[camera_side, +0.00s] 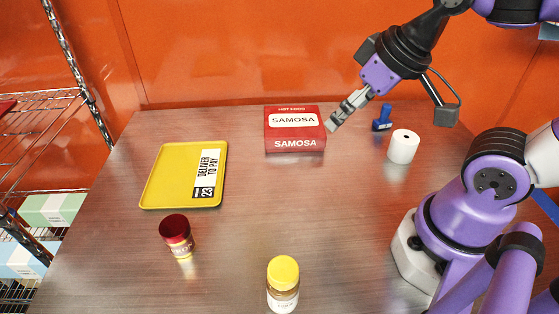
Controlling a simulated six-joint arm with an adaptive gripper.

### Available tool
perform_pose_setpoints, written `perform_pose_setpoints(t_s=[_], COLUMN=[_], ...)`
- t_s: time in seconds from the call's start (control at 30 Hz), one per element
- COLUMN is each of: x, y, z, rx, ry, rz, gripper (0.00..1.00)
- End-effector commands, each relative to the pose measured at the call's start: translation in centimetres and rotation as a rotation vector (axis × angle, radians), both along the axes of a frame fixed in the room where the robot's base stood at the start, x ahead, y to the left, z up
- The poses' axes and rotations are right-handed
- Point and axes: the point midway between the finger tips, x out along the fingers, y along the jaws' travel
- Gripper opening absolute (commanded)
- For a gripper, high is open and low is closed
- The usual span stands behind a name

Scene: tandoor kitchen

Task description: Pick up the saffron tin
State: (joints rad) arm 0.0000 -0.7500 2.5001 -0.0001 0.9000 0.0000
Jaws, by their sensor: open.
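Two small containers stand upright on the table, and their lettering is too small to read, so I cannot tell for sure which is the saffron tin. One is a tin-like container (177,236) with a dark red lid and a red and gold body, at the left front. The other is a jar (283,286) with a yellow lid and a pale label, at the front middle. My gripper (333,123) is open and empty, high at the back right, far from both.
The samosa box (295,143) lies at the back middle. A yellow tray (152,190) with a "Deliver to Pay 23" slip lies at the left. A white paper roll (403,147) and a blue stamp (382,119) stand at the right. The table's middle is clear.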

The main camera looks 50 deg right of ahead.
Motion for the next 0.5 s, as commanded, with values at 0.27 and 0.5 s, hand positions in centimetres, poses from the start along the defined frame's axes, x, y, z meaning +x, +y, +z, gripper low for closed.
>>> perform_pose_setpoints(t_s=[0.27,0.5], x=[0.9,6.8], y=[0.9,8.7], z=[0.2,-0.4], rx=[-0.002,-0.016], ry=[0.009,0.054], rz=[0.046,0.357], gripper=[0.91,0.91])
